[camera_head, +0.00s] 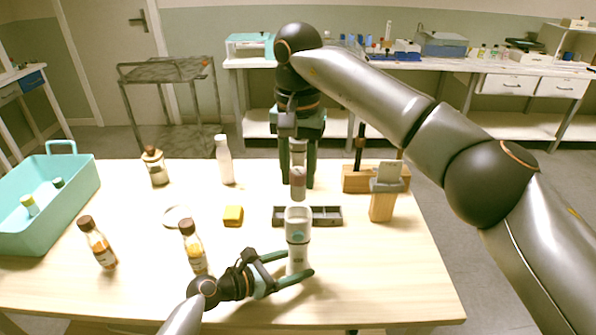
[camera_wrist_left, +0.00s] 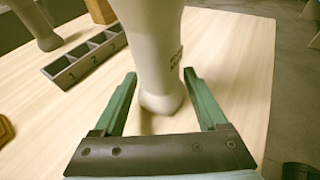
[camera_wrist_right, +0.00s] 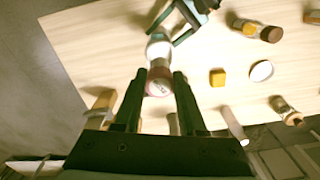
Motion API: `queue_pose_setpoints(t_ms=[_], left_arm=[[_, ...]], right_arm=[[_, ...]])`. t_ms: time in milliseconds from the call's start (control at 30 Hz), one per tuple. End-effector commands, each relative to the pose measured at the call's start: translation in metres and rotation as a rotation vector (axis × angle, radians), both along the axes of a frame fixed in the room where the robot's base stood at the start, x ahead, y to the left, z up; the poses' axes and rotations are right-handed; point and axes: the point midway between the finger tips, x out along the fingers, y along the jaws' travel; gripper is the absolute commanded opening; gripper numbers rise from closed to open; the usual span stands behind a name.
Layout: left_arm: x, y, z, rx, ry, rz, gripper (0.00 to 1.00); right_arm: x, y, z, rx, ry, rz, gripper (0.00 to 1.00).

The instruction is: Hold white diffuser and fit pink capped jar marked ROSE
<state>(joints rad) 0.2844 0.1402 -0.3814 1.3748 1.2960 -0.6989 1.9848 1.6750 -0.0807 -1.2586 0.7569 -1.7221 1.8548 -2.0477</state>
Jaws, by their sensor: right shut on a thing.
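The white diffuser (camera_head: 297,255) stands upright on the table near the front, with an open-looking top. My left gripper (camera_head: 299,263) is open, with a finger on each side of the diffuser. In the left wrist view the diffuser (camera_wrist_left: 158,60) rises between the fingertips, with gaps near its base. My right gripper (camera_head: 298,184) points down and is shut on a jar with a pink part (camera_head: 298,178), held just above and behind the diffuser's top. The jar (camera_wrist_right: 158,86) also shows between the fingers in the right wrist view. Its marking is too small to read.
A grey compartment tray (camera_head: 328,216) lies behind the diffuser. A yellow block (camera_head: 233,215), amber bottles (camera_head: 194,248), a white bottle (camera_head: 224,160) and a teal crate (camera_head: 75,195) are left. Wooden stands (camera_head: 382,205) are right. The front right tabletop is clear.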

Motion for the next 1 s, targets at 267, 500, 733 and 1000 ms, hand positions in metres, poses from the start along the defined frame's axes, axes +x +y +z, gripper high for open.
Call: queue_pose_setpoints(t_ms=[267, 500, 733, 1000], left_arm=[[0.000, 0.000, 0.000, 0.000, 0.000, 0.000, 0.42], [0.000, 0.000, 0.000, 0.001, 0.001, 0.000, 0.36], [0.000, 0.000, 0.000, 0.001, 0.001, 0.000, 0.36], [0.000, 0.001, 0.000, 0.001, 0.001, 0.000, 0.36]], right_arm=[[0.000, 0.000, 0.000, 0.000, 0.000, 0.000, 0.00], [0.000, 0.000, -0.002, 0.000, 0.000, 0.000, 0.00], [0.000, 0.000, -0.010, -0.001, 0.000, -0.001, 0.00], [0.000, 0.000, -0.021, 0.000, -0.001, -0.001, 0.00]])
